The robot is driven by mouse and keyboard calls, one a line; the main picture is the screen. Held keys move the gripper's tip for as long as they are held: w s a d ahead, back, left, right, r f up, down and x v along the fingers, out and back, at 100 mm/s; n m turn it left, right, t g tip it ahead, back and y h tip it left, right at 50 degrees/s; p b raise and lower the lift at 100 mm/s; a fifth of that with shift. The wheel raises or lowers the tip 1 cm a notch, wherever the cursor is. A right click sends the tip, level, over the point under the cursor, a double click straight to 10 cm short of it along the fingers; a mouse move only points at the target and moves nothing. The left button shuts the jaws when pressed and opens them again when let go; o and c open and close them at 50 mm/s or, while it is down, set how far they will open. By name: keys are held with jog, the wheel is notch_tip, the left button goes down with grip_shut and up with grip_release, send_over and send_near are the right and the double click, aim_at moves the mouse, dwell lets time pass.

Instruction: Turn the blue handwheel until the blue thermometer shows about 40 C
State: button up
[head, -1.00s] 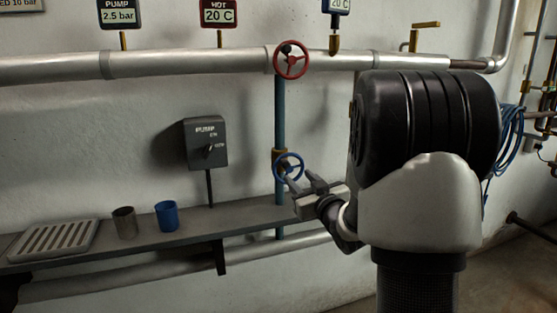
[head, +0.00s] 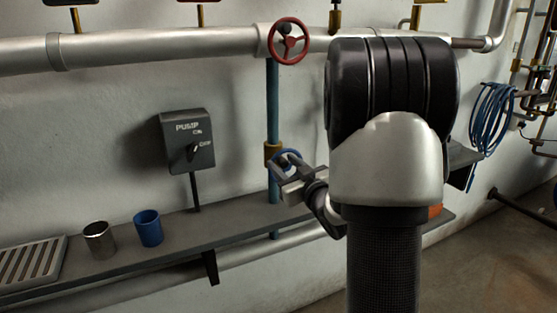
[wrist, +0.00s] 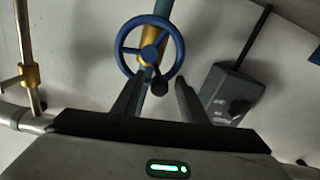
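The blue handwheel (head: 294,155) sits on a vertical blue pipe with a brass fitting, partly hidden by my gripper (head: 282,161) in the head view. In the wrist view the blue handwheel (wrist: 122,46) is seen face on, with a dark knob (wrist: 159,86) at its lower rim. My gripper (wrist: 160,80) is open, its two fingers either side of the knob with gaps showing; I cannot tell whether either touches it. The blue thermometer is cut off at the top of the head view; only its brass stem (head: 334,21) and lower edge show, so its reading is hidden.
A red handwheel (head: 289,41) is above on the large pipe. A grey pump switch box (head: 187,140) is to the left. A shelf (head: 180,236) below carries a metal cup (head: 99,239), a blue cup (head: 148,228) and a slotted tray (head: 32,262).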

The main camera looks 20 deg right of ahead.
grip_shut()
jog(key=shift+d+r, duration=0.1)
dwell(0.3)
jog(key=m, duration=0.1)
jog(key=d+m+p, duration=0.1)
jog(key=m, duration=0.1)
jog(key=r+m, duration=0.1)
jog(key=m, duration=0.1)
jog(key=shift+d, duration=0.35)
jog(key=shift+d+m+p, duration=0.35)
jog(key=shift+m+p, duration=0.2)
jog(key=shift+m, duration=0.6)
jog(key=shift+d+m+p, duration=0.35)
jog(key=shift+m+p, duration=0.2)
jog(key=shift+m, duration=0.55)
jog(key=shift+d+m+p, duration=0.35)
jog(key=shift+m+p, duration=0.2)
jog(key=shift+m, duration=0.6)
jog(key=shift+w, duration=0.1)
